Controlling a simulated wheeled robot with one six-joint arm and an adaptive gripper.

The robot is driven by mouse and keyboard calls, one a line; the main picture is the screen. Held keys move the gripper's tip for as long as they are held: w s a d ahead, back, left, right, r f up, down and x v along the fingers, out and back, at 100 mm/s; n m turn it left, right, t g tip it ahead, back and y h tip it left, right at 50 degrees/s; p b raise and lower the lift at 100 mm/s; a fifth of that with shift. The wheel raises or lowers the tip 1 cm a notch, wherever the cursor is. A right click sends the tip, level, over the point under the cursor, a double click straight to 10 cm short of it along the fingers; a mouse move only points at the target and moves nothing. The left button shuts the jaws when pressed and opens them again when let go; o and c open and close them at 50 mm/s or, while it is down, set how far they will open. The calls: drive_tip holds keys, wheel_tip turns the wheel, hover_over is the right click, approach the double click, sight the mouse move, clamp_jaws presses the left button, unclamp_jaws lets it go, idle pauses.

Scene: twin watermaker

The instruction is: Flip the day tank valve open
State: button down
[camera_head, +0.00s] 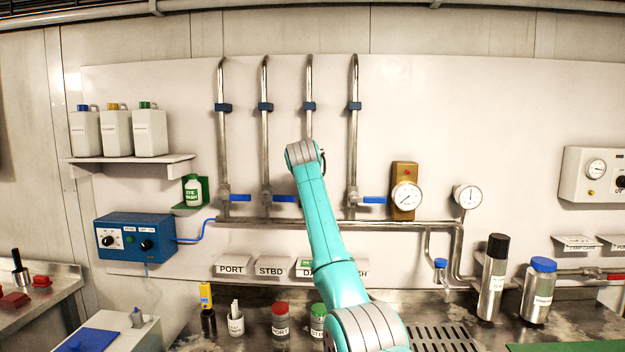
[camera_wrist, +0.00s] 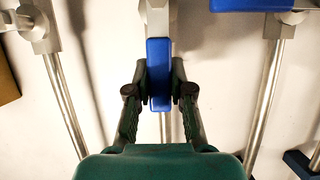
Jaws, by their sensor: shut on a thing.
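The day tank valve is on the third pipe, above the partly hidden label that begins "DA" (camera_head: 305,268). My arm hides the valve in the head view. In the wrist view, its blue handle (camera_wrist: 159,60) lies in line with the steel pipe, pointing down the picture from the metal valve body (camera_wrist: 155,18). My gripper (camera_wrist: 159,78) has its two dark fingers closed on both sides of this handle. The gripper itself is hidden behind my arm in the head view.
Neighbouring blue handles stand crosswise at the first (camera_head: 236,197), second (camera_head: 284,198) and fourth pipes (camera_head: 373,200). The second pipe's handle also shows in the wrist view (camera_wrist: 250,5). A gold-backed gauge (camera_head: 406,196) is right of the fourth pipe. Bottles stand on the counter below.

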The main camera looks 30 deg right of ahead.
drive_tip(key=shift+w+a, duration=0.1)
drive_tip(key=shift+a, duration=0.1)
idle(0.4)
drive_tip(key=c, duration=1)
unclamp_jaws()
drive_tip(key=v, duration=1.2)
drive_tip(key=shift+w+a+f, duration=0.1)
drive_tip(key=shift+f, duration=0.05)
